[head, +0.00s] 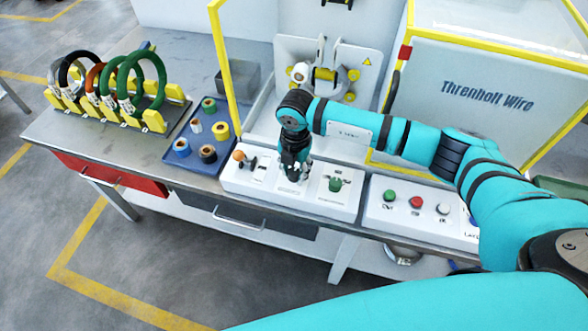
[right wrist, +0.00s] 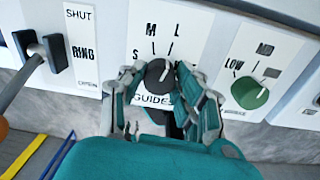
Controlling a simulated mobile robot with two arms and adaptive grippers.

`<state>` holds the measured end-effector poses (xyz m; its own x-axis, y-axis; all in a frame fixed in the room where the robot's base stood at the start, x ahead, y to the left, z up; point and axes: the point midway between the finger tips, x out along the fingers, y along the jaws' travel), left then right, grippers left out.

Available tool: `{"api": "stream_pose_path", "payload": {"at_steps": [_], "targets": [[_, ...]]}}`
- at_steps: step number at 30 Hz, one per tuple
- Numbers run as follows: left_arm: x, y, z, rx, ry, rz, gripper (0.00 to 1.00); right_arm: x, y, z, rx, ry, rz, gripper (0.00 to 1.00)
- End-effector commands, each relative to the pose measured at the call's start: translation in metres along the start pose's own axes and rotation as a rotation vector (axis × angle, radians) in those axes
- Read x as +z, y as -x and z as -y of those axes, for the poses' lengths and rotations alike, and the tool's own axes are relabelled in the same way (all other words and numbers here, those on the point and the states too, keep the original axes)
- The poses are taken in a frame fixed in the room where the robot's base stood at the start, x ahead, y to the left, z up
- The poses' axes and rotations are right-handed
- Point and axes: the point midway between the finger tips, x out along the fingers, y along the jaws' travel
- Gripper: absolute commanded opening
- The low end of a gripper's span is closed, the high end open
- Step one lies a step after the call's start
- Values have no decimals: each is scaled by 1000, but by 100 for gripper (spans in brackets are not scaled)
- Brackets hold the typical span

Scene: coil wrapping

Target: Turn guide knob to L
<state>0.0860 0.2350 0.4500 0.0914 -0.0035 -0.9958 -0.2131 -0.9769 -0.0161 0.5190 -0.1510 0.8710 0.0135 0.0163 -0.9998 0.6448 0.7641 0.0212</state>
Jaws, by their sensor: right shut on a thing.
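The guide knob (right wrist: 157,74) is dark grey with a pale pointer line, on a white plate (right wrist: 140,30) marked S, M, L and GUIDE in the right wrist view. The pointer line leans up and right, toward the L side; its exact mark is hard to tell. My right gripper (right wrist: 155,82) is shut on the knob, one finger on each side. In the head view my right gripper (head: 293,172) points down at the white control panel (head: 320,207) and hides the knob. My left gripper is not in view.
A green knob (right wrist: 249,93) marked LOW and MID is close on the right. A lever (right wrist: 36,57) beside the RING label is on the left. A blue tray (head: 183,132) of spools and a rack of coils (head: 115,85) stand farther left.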

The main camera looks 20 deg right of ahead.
Motion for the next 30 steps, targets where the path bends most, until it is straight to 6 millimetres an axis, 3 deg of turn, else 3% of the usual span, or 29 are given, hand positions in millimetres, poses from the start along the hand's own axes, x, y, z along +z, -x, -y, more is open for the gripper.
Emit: {"api": "stream_pose_path", "payload": {"at_steps": [1,2,6,17,20,30], "targets": [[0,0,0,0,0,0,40,1,1,0,1,0,2,0],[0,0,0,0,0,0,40,1,1,0,1,0,2,36],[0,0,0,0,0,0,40,1,1,0,1,0,2,54],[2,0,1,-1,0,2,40,1,6,0,1,1,1,55],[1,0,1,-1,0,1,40,1,19,-1,3,2,3,55],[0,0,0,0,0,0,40,1,90,-1,3,2,3,55]]}}
